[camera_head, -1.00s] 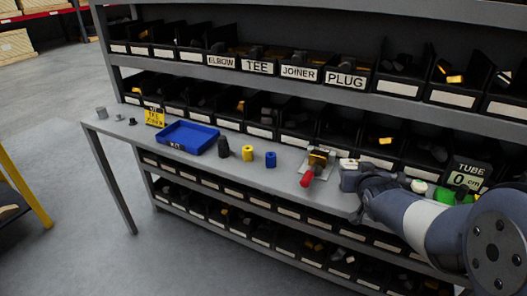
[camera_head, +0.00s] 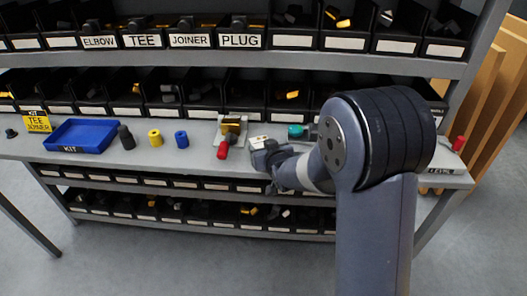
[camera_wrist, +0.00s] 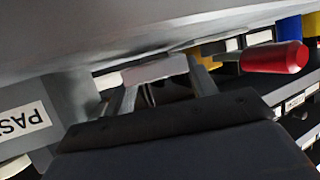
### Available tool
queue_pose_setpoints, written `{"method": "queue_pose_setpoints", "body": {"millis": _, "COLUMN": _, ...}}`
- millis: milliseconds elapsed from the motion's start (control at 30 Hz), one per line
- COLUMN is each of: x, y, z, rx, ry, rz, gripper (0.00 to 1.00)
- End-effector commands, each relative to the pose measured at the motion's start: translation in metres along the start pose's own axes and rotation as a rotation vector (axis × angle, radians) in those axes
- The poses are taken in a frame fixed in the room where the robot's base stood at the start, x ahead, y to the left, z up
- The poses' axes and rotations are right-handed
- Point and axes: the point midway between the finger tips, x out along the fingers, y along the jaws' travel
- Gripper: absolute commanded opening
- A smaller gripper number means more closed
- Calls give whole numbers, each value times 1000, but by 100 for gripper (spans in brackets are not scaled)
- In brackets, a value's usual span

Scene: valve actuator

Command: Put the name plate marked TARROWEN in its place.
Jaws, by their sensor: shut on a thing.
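My gripper (camera_wrist: 152,92) is shut on a thin pale grey plate (camera_wrist: 155,71), seen nearly edge-on in the wrist view. No lettering shows on it, so I cannot read TARROWEN. In the head view my gripper (camera_head: 272,155) is low at the bench, just right of a small fixture (camera_head: 232,124) with a yellow part and a red handle (camera_head: 224,148). A small white piece (camera_head: 258,142) with dark marks shows beside the gripper; I cannot tell whether it is the held plate. No name plate place can be made out.
The grey bench holds a blue KIT tray (camera_head: 82,136), black, yellow (camera_head: 155,137) and blue cylinders, and a teal part (camera_head: 296,131). Shelves of black bins stand behind. My arm hides the bench's right part.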

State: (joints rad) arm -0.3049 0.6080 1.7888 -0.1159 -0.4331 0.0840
Motion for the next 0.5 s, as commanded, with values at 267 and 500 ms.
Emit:
{"method": "queue_pose_setpoints", "body": {"millis": 267, "x": 4, "y": 0, "z": 11, "rx": 1, "ry": 3, "rz": 0, "gripper": 29}}
{"method": "queue_pose_setpoints", "body": {"millis": 500, "x": 6, "y": 0, "z": 15, "rx": 0, "ry": 2, "rz": 0, "gripper": 29}}
